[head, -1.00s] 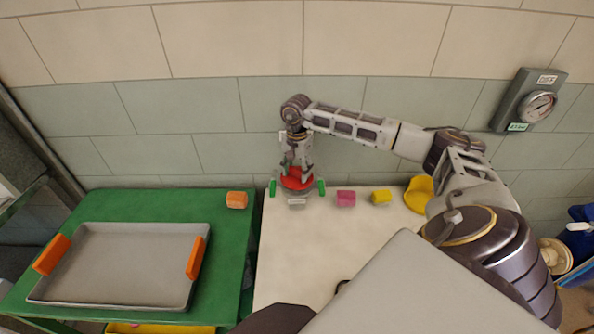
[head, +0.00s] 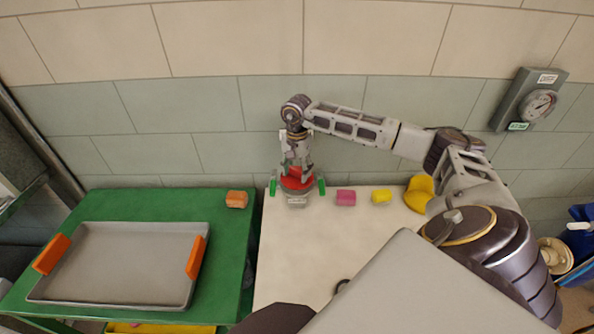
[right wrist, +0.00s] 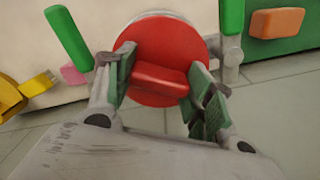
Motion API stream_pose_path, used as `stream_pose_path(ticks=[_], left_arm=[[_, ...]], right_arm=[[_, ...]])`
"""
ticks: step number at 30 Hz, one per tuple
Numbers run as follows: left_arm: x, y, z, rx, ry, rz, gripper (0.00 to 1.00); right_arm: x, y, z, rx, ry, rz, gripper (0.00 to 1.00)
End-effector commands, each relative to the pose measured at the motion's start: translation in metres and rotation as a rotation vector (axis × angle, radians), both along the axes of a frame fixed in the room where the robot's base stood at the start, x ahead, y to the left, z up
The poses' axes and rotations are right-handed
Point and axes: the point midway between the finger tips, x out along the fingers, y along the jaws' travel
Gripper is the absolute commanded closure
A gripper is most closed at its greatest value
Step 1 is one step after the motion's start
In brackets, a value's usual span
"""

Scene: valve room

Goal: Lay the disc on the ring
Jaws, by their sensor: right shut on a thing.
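The red disc (head: 292,182) has a raised bar on its face, which shows in the right wrist view (right wrist: 158,80). My right gripper (right wrist: 160,70) is shut on that bar, one finger on each side. The grey ring (head: 304,190) is at the back edge of the white table, between two green posts (head: 273,187) (head: 321,187). The disc is over the ring and covers most of it; a grey rim (right wrist: 178,17) shows past the disc's edge in the right wrist view. I cannot tell whether disc and ring touch. My left gripper is not in view.
A pink block (head: 346,198), a yellow block (head: 381,197) and a yellow object (head: 419,195) are right of the ring. On the green table at left are an orange block (head: 236,200) and a grey tray (head: 120,265) with orange handles. A gauge (head: 538,104) hangs on the wall.

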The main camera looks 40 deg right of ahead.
Motion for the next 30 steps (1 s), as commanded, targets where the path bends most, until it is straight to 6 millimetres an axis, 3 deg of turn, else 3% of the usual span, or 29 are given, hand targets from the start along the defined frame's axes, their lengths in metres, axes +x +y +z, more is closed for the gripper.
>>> stream_pose_path(ticks=[29, 30], left_arm=[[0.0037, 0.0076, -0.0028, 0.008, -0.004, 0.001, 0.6], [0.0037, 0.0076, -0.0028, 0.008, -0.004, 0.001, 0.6]], right_arm=[[0.0003, -0.0001, -0.0036, 0.001, -0.002, 0.0, 0.85], [0.0003, -0.0001, -0.0036, 0.001, -0.002, 0.0, 0.44]])
